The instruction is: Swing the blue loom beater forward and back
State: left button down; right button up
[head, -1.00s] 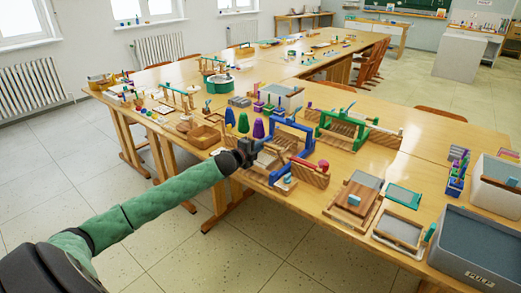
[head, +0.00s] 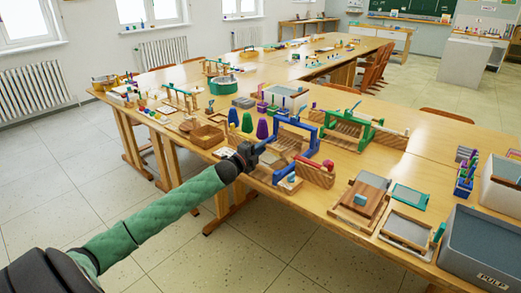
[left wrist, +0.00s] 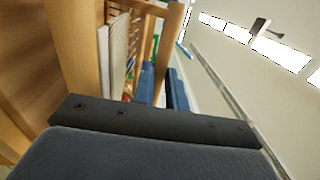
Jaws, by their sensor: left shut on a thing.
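The blue loom (head: 312,150) stands near the front edge of the long wooden table, with a white warp sheet and wooden parts inside its frame. My left gripper (head: 257,149) is at the loom's left side, shut on the near end of the blue beater (head: 268,144). The fingertips are small and partly hidden there. In the left wrist view, blue loom parts (left wrist: 177,92) show beyond the dark gripper body, which hides the grip itself. My right gripper is out of view.
Frames and a grey pulp tub (head: 490,245) fill the right.

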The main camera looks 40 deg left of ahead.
pick_arm(q)
jog(key=shift+f, duration=0.15)
jog(key=c, duration=1.4)
grip_release()
jog(key=shift+s, duration=0.1)
